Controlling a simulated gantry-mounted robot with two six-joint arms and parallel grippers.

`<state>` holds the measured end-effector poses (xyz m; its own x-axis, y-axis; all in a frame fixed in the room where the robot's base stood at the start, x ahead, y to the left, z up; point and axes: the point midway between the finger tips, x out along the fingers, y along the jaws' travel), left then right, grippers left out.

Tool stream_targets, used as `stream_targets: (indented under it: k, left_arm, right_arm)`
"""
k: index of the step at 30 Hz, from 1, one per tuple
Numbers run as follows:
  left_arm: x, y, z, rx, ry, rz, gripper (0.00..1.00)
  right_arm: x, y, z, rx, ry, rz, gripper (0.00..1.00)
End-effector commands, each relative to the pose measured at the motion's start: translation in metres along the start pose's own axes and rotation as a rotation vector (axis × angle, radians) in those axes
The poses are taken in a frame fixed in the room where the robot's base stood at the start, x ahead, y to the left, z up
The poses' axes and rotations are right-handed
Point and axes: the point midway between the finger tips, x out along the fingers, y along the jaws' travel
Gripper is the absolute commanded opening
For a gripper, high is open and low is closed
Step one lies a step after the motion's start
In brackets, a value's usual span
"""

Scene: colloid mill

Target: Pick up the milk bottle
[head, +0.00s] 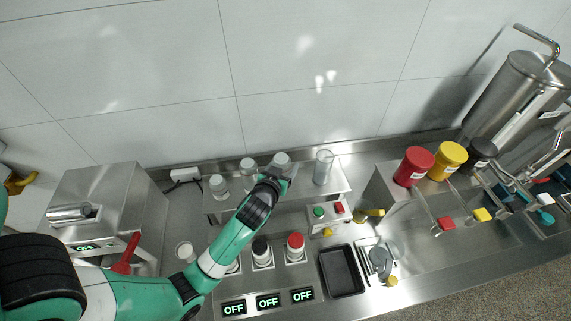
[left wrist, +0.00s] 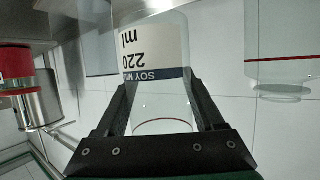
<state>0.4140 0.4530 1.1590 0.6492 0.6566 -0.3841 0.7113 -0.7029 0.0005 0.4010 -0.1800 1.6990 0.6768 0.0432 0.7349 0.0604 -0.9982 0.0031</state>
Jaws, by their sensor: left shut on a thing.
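The milk bottle is a clear glass bottle with a label (left wrist: 152,50) that reads "SOY MI…" and "220 ml", upside down in the left wrist view. My left gripper (left wrist: 160,85) is shut on it, one finger on each side. In the head view my left gripper (head: 276,180) is at the raised steel shelf, at the bottle (head: 281,159), whose lower part is hidden behind the gripper. I cannot tell whether the bottle still touches the shelf. My right gripper is not in view.
Other clear bottles (head: 219,186) (head: 248,168) stand left of the gripper, and a tall clear container (head: 324,167) stands to its right. A button box (head: 329,214), a black tray (head: 342,271) and red, yellow and black canisters (head: 414,166) lie further right. The wall is close behind.

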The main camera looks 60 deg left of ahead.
Motion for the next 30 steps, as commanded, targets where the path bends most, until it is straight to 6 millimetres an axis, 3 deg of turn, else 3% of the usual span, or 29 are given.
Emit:
stream_targets:
  k: [1,3,9,21,23,25,30]
  left_arm:
    - [-0.021,0.006,-0.008,0.005,-0.002,0.005,0.09]
    - [-0.045,0.011,-0.013,0.007,-0.004,0.005,0.09]
    - [-0.084,0.020,-0.010,0.004,-0.002,0.002,0.09]
    - [-0.094,0.027,-0.007,0.012,0.002,0.033,0.09]
    - [-0.093,0.035,-0.007,0.033,0.001,0.080,0.09]
    - [-0.091,0.048,0.006,0.064,0.000,0.140,0.09]
    - [-0.097,0.092,0.040,0.107,-0.003,0.256,0.09]
  right_arm:
    - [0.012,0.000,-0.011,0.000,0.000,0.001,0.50]
    - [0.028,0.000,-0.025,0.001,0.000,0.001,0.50]
    - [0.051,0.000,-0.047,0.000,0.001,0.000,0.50]
    - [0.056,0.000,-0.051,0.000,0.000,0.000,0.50]
    - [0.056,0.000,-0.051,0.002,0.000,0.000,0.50]
    - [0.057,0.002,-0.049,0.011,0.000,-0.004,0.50]
    - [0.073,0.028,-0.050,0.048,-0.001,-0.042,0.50]
